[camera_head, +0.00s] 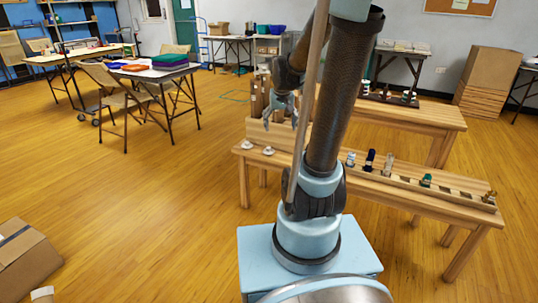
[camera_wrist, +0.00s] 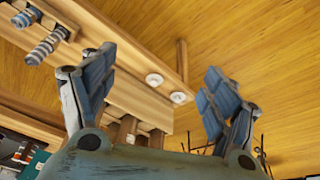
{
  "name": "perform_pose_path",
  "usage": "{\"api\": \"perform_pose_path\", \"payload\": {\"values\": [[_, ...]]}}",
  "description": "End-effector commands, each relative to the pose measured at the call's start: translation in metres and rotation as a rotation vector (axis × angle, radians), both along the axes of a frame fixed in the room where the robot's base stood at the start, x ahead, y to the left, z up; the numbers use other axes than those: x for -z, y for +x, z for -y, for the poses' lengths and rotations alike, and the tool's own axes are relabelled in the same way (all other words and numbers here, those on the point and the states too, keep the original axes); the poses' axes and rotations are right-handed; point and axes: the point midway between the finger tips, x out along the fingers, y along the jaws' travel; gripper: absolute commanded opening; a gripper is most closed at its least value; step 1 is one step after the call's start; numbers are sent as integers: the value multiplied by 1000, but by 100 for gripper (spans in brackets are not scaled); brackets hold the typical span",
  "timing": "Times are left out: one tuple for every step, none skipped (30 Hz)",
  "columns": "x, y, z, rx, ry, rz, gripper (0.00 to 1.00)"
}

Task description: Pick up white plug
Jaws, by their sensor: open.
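Two small round white plugs, the first plug (camera_head: 247,145) and the second plug (camera_head: 268,150), sit apart at the left end of the front wooden bench (camera_head: 399,200) in the head view. In the wrist view the same two white discs, one plug (camera_wrist: 154,79) and the other plug (camera_wrist: 178,97), show on the bench between my fingers, some distance beyond them. My gripper (camera_head: 283,114) is open and empty, raised above the bench near its left end. In the wrist view my gripper (camera_wrist: 159,65) has its fingers spread wide. Nothing touches the plugs.
Along the same bench stand several small items, including a dark bottle (camera_head: 370,160), a green-topped item (camera_head: 426,180) and a brass-coloured item (camera_head: 489,198). My arm hides the bench's middle. A second bench (camera_head: 430,117) stands behind. Floor left of the bench is clear.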

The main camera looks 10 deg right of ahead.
Motion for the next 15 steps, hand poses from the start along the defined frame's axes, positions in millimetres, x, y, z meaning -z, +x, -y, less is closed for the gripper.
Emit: {"api": "perform_pose_path", "payload": {"values": [[2, 16, 0, 4, 0, 4, 79], [4, 24, -1, 7, 0, 7, 79], [6, 35, -1, 11, -1, 12, 79], [8, 44, -1, 14, -1, 15, 79], [10, 52, -1, 17, -1, 18, 79], [13, 63, -2, 21, -2, 22, 79], [16, 72, -2, 24, -2, 25, 79], [19, 80, -2, 27, -2, 28, 79], [23, 91, -3, 31, -2, 32, 79], [26, 99, -3, 34, -2, 35, 79], [30, 107, -3, 37, -1, 38, 79], [34, 118, -4, 41, -1, 42, 79], [38, 126, -4, 42, -1, 46, 79], [42, 134, -4, 46, -1, 49, 79], [48, 145, -5, 48, -1, 53, 79]]}}
